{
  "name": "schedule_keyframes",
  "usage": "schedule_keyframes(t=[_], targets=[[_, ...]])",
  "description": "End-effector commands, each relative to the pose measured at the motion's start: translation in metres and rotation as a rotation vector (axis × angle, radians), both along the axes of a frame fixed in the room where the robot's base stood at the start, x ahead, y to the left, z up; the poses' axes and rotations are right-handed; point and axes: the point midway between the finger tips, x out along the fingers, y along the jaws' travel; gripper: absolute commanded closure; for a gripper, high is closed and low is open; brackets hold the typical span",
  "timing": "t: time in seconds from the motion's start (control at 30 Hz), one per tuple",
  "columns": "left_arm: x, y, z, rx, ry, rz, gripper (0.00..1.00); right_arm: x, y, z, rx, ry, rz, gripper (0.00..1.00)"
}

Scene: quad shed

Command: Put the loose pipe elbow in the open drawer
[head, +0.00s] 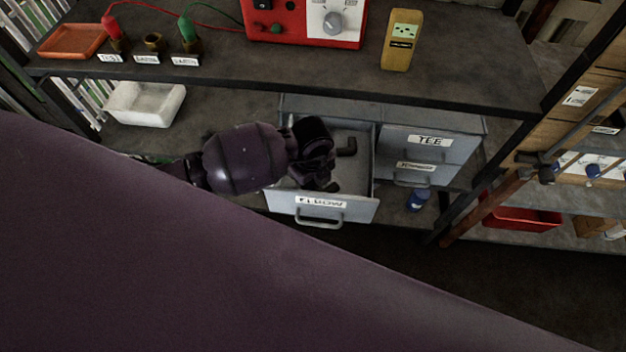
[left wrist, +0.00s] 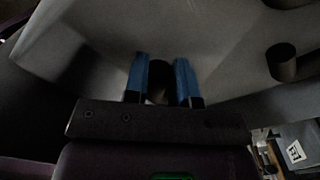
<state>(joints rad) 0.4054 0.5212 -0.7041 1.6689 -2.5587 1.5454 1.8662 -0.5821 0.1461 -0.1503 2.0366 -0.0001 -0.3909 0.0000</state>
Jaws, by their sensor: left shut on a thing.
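The open drawer (head: 362,180), grey and labelled ELBOW, is pulled out of the cabinet on the lower shelf. My left gripper (head: 322,172) is over the drawer's left part, reaching in from the left. In the left wrist view the blue fingertips (left wrist: 162,80) are shut on a dark round pipe elbow (left wrist: 158,92), with the pale drawer interior around it. Most of this elbow is hidden by the fingers and gripper body. Another dark elbow (head: 346,147) lies inside the drawer; a dark pipe end (left wrist: 282,62) shows at right in the left wrist view. My right gripper is not in view.
Shut drawers, one labelled TEE (head: 428,145), are right of the open drawer. The upper shelf (head: 300,75) overhangs behind, carrying a red meter box (head: 290,25) and a yellow device (head: 402,40). A white tray (head: 145,103) stands left, a blue item (head: 417,200) right.

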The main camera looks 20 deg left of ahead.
Motion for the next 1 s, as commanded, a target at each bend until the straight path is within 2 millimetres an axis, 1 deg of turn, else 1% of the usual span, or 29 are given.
schedule_keyframes(t=[0.03,0.07,0.3,0.47,0.5,0.63,0.67,0.9,1.0], targets=[[-0.0008,-0.0003,-0.0079,-0.001,0.003,0.000,1.00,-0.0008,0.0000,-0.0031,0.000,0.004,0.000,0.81],[-0.0006,-0.0001,-0.0094,0.000,0.001,0.000,1.00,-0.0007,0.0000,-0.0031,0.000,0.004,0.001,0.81],[0.0004,0.0001,-0.0082,0.000,-0.002,-0.001,1.00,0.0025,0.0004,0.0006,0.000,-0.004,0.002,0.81],[0.0003,0.0003,-0.0117,0.001,0.000,0.000,1.00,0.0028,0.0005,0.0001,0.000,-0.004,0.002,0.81],[0.0003,0.0003,-0.0118,0.000,-0.001,0.000,0.72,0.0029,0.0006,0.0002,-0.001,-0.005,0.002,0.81],[0.0003,0.0002,-0.0114,0.000,-0.001,-0.001,0.53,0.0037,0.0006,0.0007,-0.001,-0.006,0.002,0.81],[0.0003,0.0002,-0.0114,0.000,-0.001,-0.001,0.50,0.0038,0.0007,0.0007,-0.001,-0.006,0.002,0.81],[0.0004,0.0002,-0.0110,0.000,-0.001,-0.001,0.50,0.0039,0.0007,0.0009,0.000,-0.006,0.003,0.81],[0.0007,0.0001,-0.0070,0.000,-0.003,-0.001,0.50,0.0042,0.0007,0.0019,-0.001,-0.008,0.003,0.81]])
